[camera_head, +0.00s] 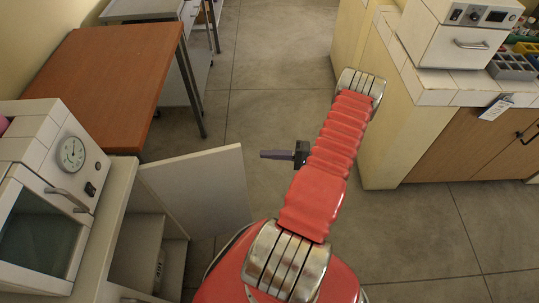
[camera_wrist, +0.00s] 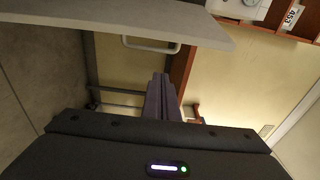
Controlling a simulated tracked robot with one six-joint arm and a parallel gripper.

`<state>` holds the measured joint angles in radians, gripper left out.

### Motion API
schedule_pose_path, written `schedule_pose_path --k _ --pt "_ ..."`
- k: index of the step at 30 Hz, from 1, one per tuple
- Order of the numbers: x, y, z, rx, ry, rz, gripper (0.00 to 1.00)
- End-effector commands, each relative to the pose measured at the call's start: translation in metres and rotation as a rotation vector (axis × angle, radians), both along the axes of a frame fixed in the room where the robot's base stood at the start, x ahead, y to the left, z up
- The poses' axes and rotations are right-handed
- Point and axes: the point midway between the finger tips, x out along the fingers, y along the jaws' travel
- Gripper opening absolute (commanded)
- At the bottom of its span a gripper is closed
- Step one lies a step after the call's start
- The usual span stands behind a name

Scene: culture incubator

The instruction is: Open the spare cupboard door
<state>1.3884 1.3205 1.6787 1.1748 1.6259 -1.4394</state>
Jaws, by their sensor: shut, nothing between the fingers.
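A pale cupboard door (camera_head: 197,190) stands swung open from the low cupboard (camera_head: 135,250) at the left in the head view, and shelves show inside. A pale slab (camera_wrist: 120,20), which looks like the door, crosses the top of that view, with a gap to the fingertips.
A white incubator (camera_head: 60,190) stands on the left counter. A brown-topped table (camera_head: 105,80) is beyond it. At the right, a tiled counter (camera_head: 440,88) has shut wooden doors (camera_head: 470,150) and a hanging tag (camera_head: 496,107). The floor (camera_head: 260,100) between is clear.

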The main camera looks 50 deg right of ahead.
Motion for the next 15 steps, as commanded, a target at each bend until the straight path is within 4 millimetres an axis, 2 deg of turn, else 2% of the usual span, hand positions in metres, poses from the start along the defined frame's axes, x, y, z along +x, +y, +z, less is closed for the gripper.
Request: schedule_pose_path --k 6,15 --pt "0.028 0.019 0.0 0.001 0.0 0.004 0.0" --pt "0.059 0.039 0.0 0.0 0.0 0.002 0.0"
